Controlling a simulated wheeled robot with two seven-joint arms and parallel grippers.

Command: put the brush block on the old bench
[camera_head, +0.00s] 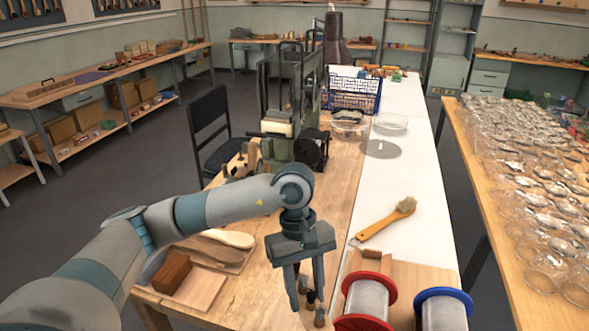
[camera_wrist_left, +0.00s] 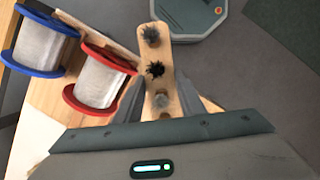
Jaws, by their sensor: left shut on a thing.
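The brush block (camera_wrist_left: 166,72) is a narrow light wooden piece with rounded ends and several dark and grey tufts along it, seen in the left wrist view. My left gripper (camera_wrist_left: 159,98) is shut on it, one finger along each side. My right gripper is not in view.
A red spool (camera_head: 365,300) and a blue spool (camera_head: 443,310) of pale wire stand just right of the gripper. A brush (camera_head: 385,220) lies on the white top. A tray with a brown block (camera_head: 171,273) lies left. A machine (camera_head: 290,110) stands behind.

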